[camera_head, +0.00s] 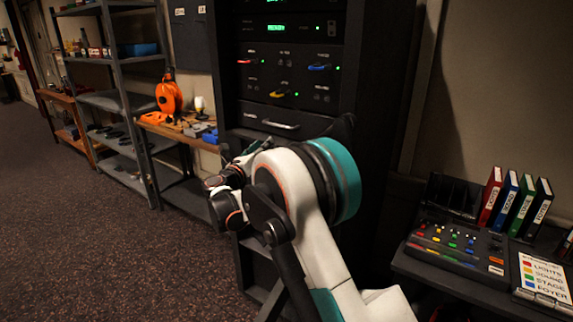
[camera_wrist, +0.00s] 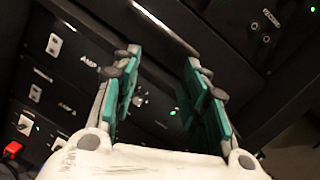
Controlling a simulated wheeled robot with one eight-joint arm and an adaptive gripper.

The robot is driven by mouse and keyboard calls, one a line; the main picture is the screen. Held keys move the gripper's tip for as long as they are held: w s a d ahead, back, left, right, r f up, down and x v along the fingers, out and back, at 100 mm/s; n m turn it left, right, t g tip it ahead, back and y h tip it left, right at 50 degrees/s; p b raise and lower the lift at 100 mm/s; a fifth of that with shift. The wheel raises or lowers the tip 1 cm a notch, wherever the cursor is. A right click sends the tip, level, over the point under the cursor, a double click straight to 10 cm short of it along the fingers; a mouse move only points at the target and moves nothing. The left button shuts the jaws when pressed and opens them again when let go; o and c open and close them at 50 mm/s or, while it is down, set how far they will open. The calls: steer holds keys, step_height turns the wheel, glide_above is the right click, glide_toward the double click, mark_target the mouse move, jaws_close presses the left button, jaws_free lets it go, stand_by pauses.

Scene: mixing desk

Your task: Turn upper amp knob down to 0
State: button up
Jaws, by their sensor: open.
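The wrist view shows dark amp panels at a slant. One panel (camera_wrist: 82,45) bears an "AMP" label, and another panel (camera_wrist: 50,88) below it also has an AMP label. My gripper (camera_wrist: 162,58) is open in front of the panels, with teal pads on both fingers and nothing held. Between the fingers are small pale marks (camera_wrist: 140,98) and a lit green light (camera_wrist: 172,113); I cannot tell if the marks belong to the upper amp knob. In the head view my gripper (camera_head: 226,198) is low beside the rack (camera_head: 385,60), and my arm hides the amps.
Above my gripper, the rack has a panel with red, blue and yellow cables (camera_head: 288,75) and a drawer handle (camera_head: 281,125). At right is a desk with a mixing console (camera_head: 450,250), binders (camera_head: 515,200) and a legend sheet (camera_head: 543,277). Shelves (camera_head: 115,60) stand left; the carpet (camera_head: 110,260) is clear.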

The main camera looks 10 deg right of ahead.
step_height(320, 180, down, 11)
steer(key=m+g+h, duration=0.2)
steer(key=m+g, duration=0.2)
steer(key=m, duration=0.1)
steer(key=b+x, duration=0.3)
steer(key=x, duration=0.9)
steer(key=shift+w+d+r+b, duration=0.2)
steer(key=shift+w+d+b, duration=0.1)
steer(key=shift+b, duration=0.1)
jaws_close()
